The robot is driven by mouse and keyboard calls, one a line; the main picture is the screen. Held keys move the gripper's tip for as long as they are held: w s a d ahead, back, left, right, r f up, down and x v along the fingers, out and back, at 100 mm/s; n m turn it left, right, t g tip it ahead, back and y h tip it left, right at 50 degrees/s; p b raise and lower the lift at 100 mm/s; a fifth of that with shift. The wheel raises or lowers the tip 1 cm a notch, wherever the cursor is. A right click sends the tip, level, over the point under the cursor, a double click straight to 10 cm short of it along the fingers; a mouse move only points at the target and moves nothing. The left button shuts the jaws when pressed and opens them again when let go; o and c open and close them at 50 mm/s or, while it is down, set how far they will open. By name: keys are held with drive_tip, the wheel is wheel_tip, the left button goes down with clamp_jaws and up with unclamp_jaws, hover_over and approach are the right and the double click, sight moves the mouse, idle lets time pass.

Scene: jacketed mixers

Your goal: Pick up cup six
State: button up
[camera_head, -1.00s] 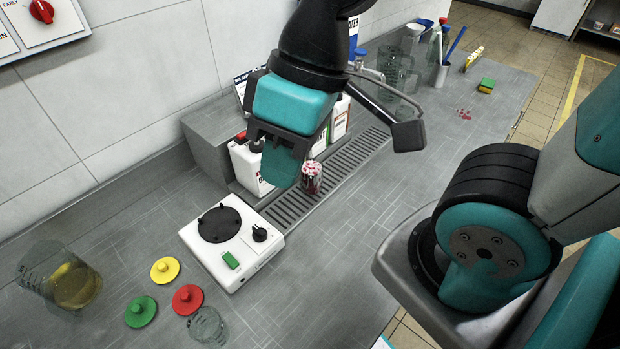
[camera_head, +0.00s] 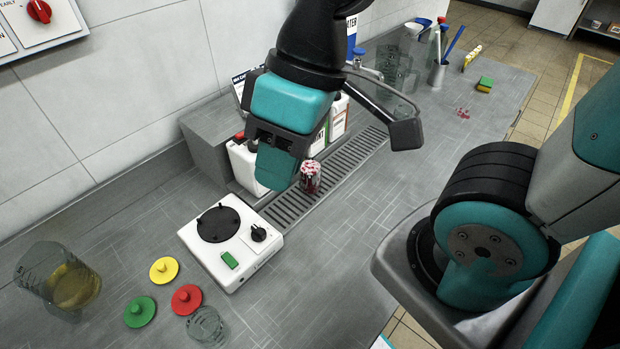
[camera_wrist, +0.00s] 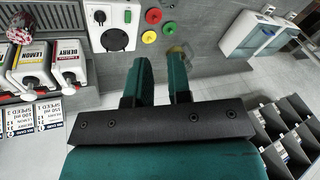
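No label reading six shows, so I cannot tell which vessel is cup six. A clear beaker with yellow liquid (camera_head: 72,285) stands at the left of the counter. A small clear glass (camera_head: 206,326) is beside the red lid (camera_head: 187,299). Larger clear vessels (camera_head: 392,68) stand at the back near the tap. My gripper (camera_head: 276,168) is in the air above the counter, by the bottles behind the white mixer. In the wrist view my gripper (camera_wrist: 161,62) has its two teal fingers apart, with nothing seen between them.
The white mixer (camera_head: 258,260) has a dark round plate. Yellow (camera_head: 164,270) and green (camera_head: 140,312) lids lie near it. Bottles (camera_head: 243,168) line the wall. The counter's front middle is clear.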

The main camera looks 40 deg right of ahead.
drive_tip(key=o, duration=0.7)
drive_tip(key=shift+t, duration=0.3)
drive_tip(key=w+d+f+b, duration=0.1)
drive_tip(key=w, duration=0.1)
drive_tip(key=w+d+f+b, duration=0.1)
drive_tip(key=w+f, duration=0.1)
drive_tip(key=shift+d, duration=0.15)
drive_tip(key=shift+o, duration=1.3)
drive_tip(key=w+d+f+t+b, duration=0.1)
drive_tip(key=w+d+f+b, duration=0.2)
drive_tip(key=w+d+f, duration=0.2)
drive_tip(key=shift+w+d+f+t, duration=0.2)
drive_tip(key=shift+w+d+t, duration=0.1)
drive_tip(key=shift+w+d, duration=0.55)
drive_tip(key=t+b, duration=0.3)
drive_tip(key=b, duration=0.1)
hover_over(307, 169)
drive_tip(key=s+d, duration=0.3)
drive_tip(key=s, duration=0.6)
wheel_tip(307, 169, down, 9)
drive_tip(key=shift+h, duration=0.4)
drive_tip(key=x, duration=1.6)
drive_tip(key=shift+w+d+f+p, duration=0.1)
drive_tip(key=shift+w+f+p, duration=0.1)
drive_tip(key=shift+p, duration=0.15)
